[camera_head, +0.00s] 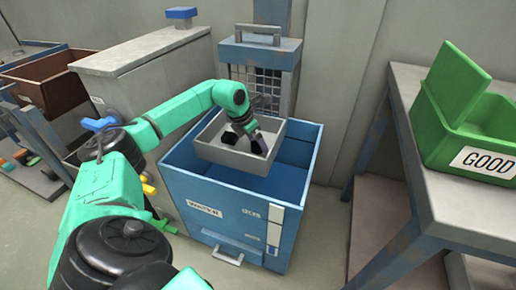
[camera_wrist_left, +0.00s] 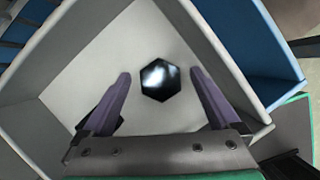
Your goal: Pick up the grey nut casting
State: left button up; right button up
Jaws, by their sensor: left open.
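A dark grey, shiny hexagonal piece, the nut casting (camera_wrist_left: 160,80), lies on the floor of a light grey tray (camera_head: 212,152) in the left wrist view. My left gripper (camera_wrist_left: 160,84) is open over the tray, with one finger on each side of the casting and gaps between. I cannot tell the height of the fingertips above the tray floor. Another dark shape (camera_wrist_left: 104,124) shows partly behind the left finger. In the head view my left gripper (camera_head: 246,142) reaches into the tray and the casting is hard to make out. My right gripper is not in view.
The tray sits in the top of an open blue bin (camera_head: 188,187), and its walls stand around my gripper. A machine with a mesh front (camera_head: 262,55) stands behind. A grey cabinet (camera_head: 150,62) is at left. A green GOOD bin (camera_head: 465,125) stands on the right table (camera_head: 450,215).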

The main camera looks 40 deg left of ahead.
pick_arm(q)
jog(key=shift+r, duration=0.1)
grip_shut()
jog(key=shift+r, duration=0.1)
